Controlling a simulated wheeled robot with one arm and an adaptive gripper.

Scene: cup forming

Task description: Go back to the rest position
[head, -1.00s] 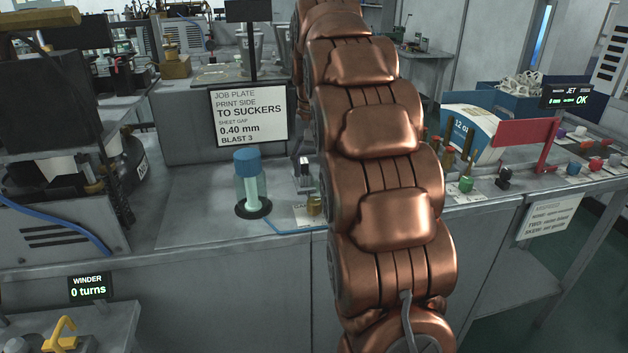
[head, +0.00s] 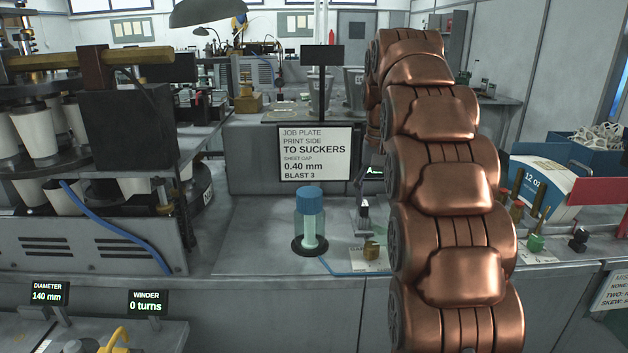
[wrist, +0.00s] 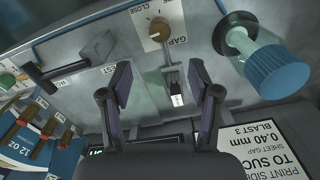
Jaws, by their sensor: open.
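My gripper (wrist: 163,103) shows in the wrist view with its two dark, purple-padded fingers spread apart and nothing between them. Beyond the fingers is a small dark lever with a white tip (wrist: 177,99), in line with the gap between them; I cannot tell how far off it is. A brass knob (wrist: 159,30) on a plate marked GAP is above it in the picture.
A blue-capped clear jar (head: 310,222) stands on the grey bench (head: 250,250), left of my arm. The job plate sign (head: 315,153) stands behind it. A machine with white cups (head: 38,135) is at the left.

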